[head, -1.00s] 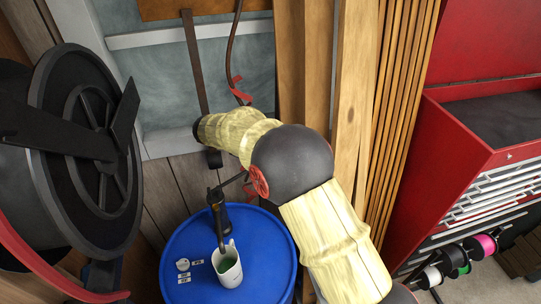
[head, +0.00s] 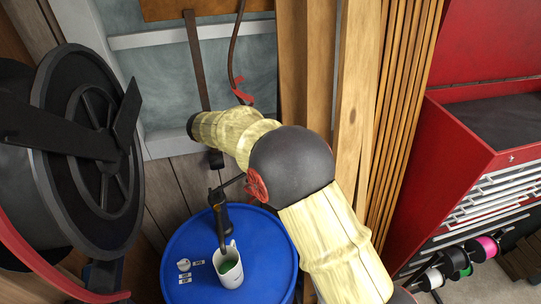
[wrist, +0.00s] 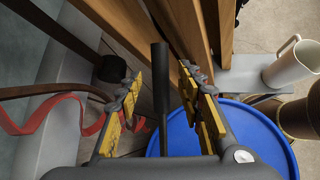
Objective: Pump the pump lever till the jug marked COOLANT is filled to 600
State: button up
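A white jug (head: 229,277) stands on top of the blue drum (head: 180,245) in the head view, with green liquid inside. Its marking and level cannot be read. The black pump (head: 220,218) rises from the drum beside the jug, with a thin lever rod (head: 234,181) running up toward my arm. In the wrist view, the dark lever handle (wrist: 160,75) lies between the yellow-padded fingers of my gripper (wrist: 163,100). Gaps show on both sides of it, so the gripper is open around the handle. In the head view my arm hides the gripper.
A white jug (wrist: 293,62) shows at the right of the wrist view; I cannot tell whether it is the same one. A large black reel (head: 90,150) stands left. Wooden boards (head: 350,110) stand behind my arm. A red tool chest (head: 450,150) is at right.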

jog(key=v, duration=0.9)
jog(key=shift+a+r, duration=0.2)
